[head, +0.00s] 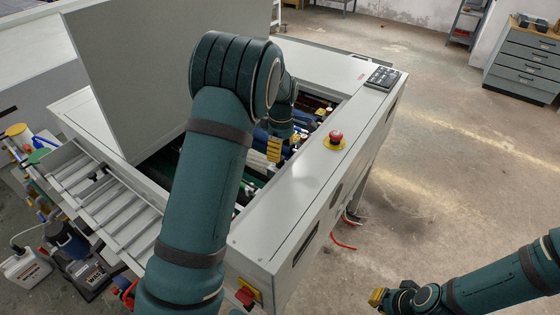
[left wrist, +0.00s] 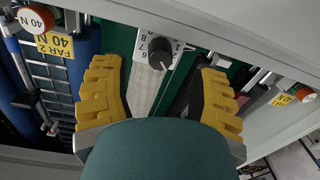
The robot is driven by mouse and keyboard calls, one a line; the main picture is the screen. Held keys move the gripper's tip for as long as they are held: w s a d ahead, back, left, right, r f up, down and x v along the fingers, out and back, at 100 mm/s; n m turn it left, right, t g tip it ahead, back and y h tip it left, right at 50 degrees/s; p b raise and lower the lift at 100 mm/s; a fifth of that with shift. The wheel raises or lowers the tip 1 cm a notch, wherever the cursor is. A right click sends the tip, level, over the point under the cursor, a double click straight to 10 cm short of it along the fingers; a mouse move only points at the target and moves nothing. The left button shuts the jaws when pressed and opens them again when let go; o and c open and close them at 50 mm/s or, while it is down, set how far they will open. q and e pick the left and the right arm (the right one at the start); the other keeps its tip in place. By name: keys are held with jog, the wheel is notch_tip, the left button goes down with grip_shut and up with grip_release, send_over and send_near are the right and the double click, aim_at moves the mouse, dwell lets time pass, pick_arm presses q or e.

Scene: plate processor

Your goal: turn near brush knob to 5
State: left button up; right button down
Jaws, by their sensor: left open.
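A black knob (left wrist: 160,52) on a white numbered dial plate (left wrist: 143,48) shows in the left wrist view. I cannot tell for sure that it is the near brush knob, and its exact setting is too small to read. My left gripper (left wrist: 160,70) is open, with its yellow fingers on either side of the knob and apart from it. In the head view my left gripper (head: 274,149) reaches into the machine's open bay, mostly hidden by my arm; the knob cannot be made out there. My right gripper (head: 377,297) is low at the right, away from the machine; its jaws are unclear.
Blue rollers (left wrist: 88,65) and a "FAR 2 40 N" label (left wrist: 57,45) lie left of the knob. White-and-orange 40 N knobs (left wrist: 36,18) sit at both sides. The machine's light grey rim (head: 290,205) carries a red emergency button (head: 336,137).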

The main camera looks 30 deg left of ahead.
aim_at(280, 162)
pick_arm(q)
notch_tip(280, 162, down, 5)
jog(key=shift+s+r, duration=0.1)
dwell(0.3)
grip_shut()
